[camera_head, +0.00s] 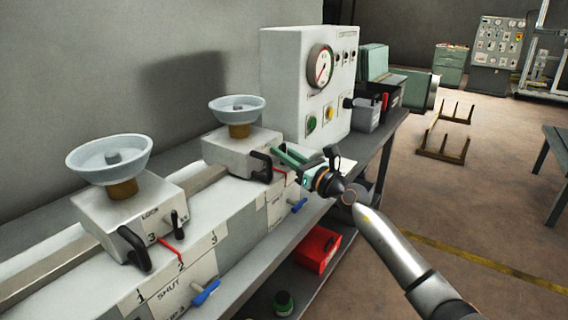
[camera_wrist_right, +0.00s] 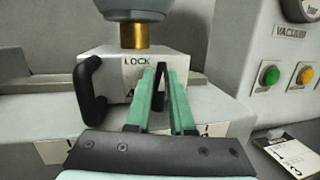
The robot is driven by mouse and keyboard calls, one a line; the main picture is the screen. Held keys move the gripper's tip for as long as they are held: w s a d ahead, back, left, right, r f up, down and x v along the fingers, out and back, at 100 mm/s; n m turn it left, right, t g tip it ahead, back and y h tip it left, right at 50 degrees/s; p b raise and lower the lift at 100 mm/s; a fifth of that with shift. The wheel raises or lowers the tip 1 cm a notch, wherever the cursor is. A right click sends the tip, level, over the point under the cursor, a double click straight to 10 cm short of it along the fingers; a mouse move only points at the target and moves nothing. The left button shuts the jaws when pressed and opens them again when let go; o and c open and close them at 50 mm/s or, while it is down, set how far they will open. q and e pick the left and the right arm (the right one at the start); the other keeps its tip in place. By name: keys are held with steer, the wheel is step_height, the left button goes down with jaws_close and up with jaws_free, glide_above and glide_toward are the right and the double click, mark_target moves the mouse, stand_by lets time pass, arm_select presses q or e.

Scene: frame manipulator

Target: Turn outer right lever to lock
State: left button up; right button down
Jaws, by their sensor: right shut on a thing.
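The outer right lever (camera_wrist_right: 159,88) is a small black lever on the front of the far white block (camera_head: 238,145). My right gripper (camera_head: 283,153) reaches this block from the right, and its green fingers are shut on the lever. In the right wrist view, the lever stands upright between the fingertips (camera_wrist_right: 164,78), below and right of the word LOCK (camera_wrist_right: 138,62). The fingers hide part of the lever and the markings beneath it. A black handle (camera_wrist_right: 90,90) is to the left. My left gripper is out of view.
A nearer block (camera_head: 120,215) has its own handle (camera_head: 133,248) and small lever (camera_head: 179,225). Blue valve handles (camera_head: 206,292) stick out of the front. A gauge cabinet (camera_head: 285,85) stands behind my right gripper. A red bin (camera_head: 318,247) sits on the lower shelf.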

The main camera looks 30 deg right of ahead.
steer(key=shift+n+b, duration=0.3)
steer(key=shift+n, duration=0.1)
steer(key=c, duration=1)
jaws_free()
steer(key=shift+o, duration=1.1)
steer(key=shift+s, duration=0.1)
